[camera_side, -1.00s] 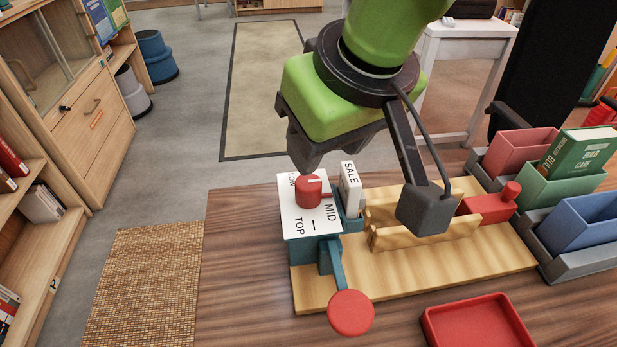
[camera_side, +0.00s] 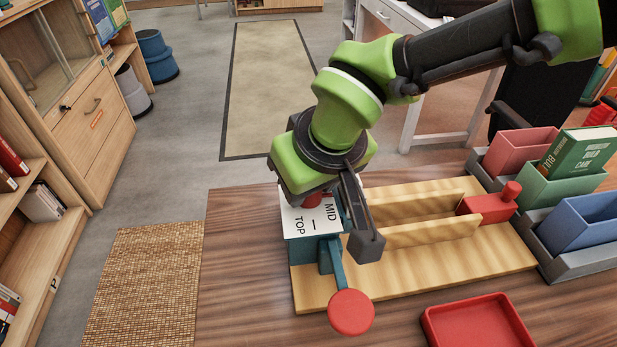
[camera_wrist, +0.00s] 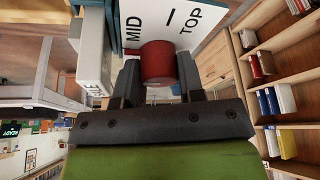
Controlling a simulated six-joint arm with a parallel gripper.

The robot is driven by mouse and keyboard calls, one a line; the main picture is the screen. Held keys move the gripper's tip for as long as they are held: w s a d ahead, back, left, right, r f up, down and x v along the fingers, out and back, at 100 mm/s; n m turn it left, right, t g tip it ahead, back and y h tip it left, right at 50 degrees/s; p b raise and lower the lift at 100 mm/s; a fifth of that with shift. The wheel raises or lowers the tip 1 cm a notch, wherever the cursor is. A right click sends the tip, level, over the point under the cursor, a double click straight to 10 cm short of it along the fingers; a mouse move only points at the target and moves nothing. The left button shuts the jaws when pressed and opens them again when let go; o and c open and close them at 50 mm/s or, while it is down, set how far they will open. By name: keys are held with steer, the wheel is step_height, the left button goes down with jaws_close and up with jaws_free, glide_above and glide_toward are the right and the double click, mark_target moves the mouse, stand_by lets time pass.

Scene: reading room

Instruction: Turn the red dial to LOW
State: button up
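The red dial (camera_side: 312,201) stands on a white label plate (camera_side: 297,224) on top of a teal box. My gripper (camera_wrist: 158,78) is down at the dial. In the wrist view the dial (camera_wrist: 158,62) sits between the two dark fingers, one on each side. No clear gap shows there, but whether the fingers press on it cannot be told.
A teal lever with a round red end (camera_side: 350,312) juts forward from the box. Wooden rails (camera_side: 425,233) and a red block with a knob (camera_side: 487,205) lie to the right. A red tray (camera_side: 480,325) is in front; coloured bins (camera_side: 575,222) stand farther right.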

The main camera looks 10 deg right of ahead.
steer(key=c, duration=0.3)
steer(key=n, duration=0.2)
steer(key=n+g+y, duration=0.1)
steer(key=n, duration=0.1)
steer(key=shift+n+y, duration=0.3)
steer(key=n+g, duration=0.1)
steer(key=n, duration=0.2)
steer(key=shift+n+y, duration=0.3)
steer(key=shift+y, duration=0.1)
steer(key=n+g, duration=0.2)
steer(key=n, duration=0.2)
steer(key=shift+n, duration=0.3)
steer(key=shift+n+g, duration=1)
steer(key=shift+n, duration=1.5)
